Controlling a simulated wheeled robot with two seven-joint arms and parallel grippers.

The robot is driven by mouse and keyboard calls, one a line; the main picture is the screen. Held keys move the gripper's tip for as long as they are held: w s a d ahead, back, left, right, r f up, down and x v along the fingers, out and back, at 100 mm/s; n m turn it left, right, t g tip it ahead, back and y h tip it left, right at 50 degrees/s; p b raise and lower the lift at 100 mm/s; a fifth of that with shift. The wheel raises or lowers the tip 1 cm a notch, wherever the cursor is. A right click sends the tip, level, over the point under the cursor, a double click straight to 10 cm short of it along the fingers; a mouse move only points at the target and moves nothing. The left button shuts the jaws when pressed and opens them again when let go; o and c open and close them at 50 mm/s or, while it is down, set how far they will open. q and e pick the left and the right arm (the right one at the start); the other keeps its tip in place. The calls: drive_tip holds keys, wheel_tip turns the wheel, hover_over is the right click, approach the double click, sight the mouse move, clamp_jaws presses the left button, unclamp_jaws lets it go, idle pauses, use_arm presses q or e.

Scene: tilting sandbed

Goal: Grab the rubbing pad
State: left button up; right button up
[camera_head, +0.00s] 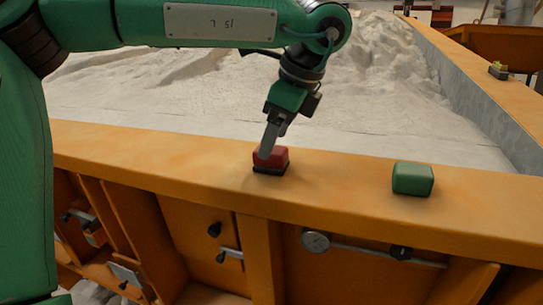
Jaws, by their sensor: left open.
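A red block with a dark base (273,167), which looks like the rubbing pad, sits on the near orange rim (340,185) of the sandbed. My left gripper (266,154) reaches down from above, with its fingers at the red block and covering part of its top and left side. It is open, and I cannot tell whether the fingers touch the block. A green block (413,179) sits on the same rim to the right, apart from the gripper. My right gripper is out of view.
Pale sand (385,85) fills the bed behind the rim. The rim between the two blocks is clear.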

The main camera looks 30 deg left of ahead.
sight(271, 159)
use_arm(q)
drive_tip(key=p+x, duration=0.1)
drive_tip(key=x, duration=0.2)
drive_tip(key=shift+p, duration=0.4)
drive_tip(key=shift+f, duration=0.55)
drive_tip(key=c, duration=1.1)
drive_tip(key=shift+o, duration=0.2)
drive_tip(key=shift+a, duration=0.1)
drive_tip(key=shift+r, duration=0.15)
